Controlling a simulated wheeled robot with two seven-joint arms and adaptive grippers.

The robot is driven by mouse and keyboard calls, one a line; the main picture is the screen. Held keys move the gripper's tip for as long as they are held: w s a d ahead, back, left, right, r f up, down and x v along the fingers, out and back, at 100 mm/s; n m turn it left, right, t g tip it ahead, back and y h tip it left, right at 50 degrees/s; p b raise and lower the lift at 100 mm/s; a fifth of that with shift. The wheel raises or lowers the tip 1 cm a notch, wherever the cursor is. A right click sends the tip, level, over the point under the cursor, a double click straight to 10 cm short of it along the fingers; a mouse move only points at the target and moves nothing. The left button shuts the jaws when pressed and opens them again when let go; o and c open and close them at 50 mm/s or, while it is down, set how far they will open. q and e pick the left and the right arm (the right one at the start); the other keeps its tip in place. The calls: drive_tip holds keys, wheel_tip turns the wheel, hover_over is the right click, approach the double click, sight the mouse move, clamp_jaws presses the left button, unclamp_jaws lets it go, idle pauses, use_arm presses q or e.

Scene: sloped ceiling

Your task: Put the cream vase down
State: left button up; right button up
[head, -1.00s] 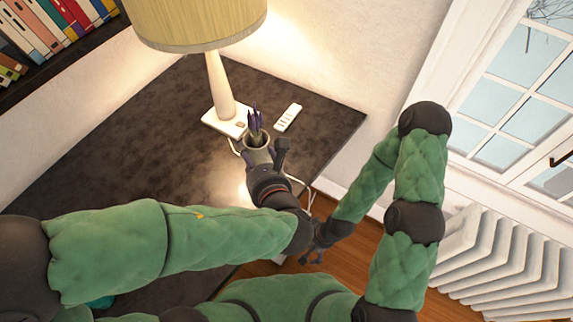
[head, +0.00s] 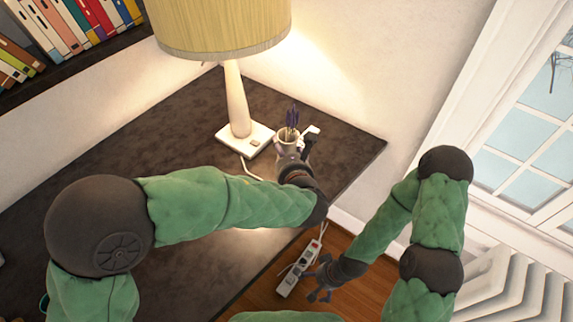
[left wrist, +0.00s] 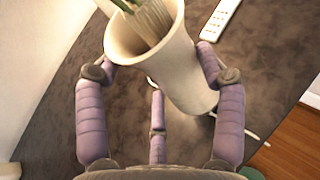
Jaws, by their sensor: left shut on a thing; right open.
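The cream vase (head: 288,138), with purple flowers in it, is over the dark tabletop (head: 120,150), right of the lamp's base. My left gripper (head: 294,158) is shut on it. In the left wrist view the vase (left wrist: 165,60) is tilted, with purple-grey fingers on both sides and a third finger below; pale stems come out of its mouth. I cannot tell whether its base touches the table; the gripper hides it in the head view. My right gripper (head: 320,290) is open and empty, low beyond the table's edge, above the wooden floor.
A lit table lamp (head: 236,100) stands left of the vase. A white power strip (left wrist: 222,18) lies close by on the table, mostly hidden in the head view. Another strip (head: 298,268) is beside my right gripper. A radiator (head: 510,285) is at right. The tabletop left of the lamp is clear.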

use_arm(q)
drive_tip(key=shift+w+d+f+b, duration=0.1)
drive_tip(key=shift+w+f+b, duration=0.25)
drive_tip(key=shift+f, duration=0.4)
drive_tip(key=shift+w+f+b, duration=0.15)
drive_tip(key=shift+f+b, duration=0.3)
drive_tip(key=shift+f, duration=0.25)
drive_tip(key=shift+w+d+f+b, duration=0.1)
drive_tip(key=shift+w+f+b, duration=0.25)
drive_tip(key=shift+f, duration=0.4)
drive_tip(key=shift+s, duration=0.1)
drive_tip(key=shift+f, duration=0.15)
drive_tip(key=o, duration=1.7)
drive_tip(key=shift+f, duration=0.1)
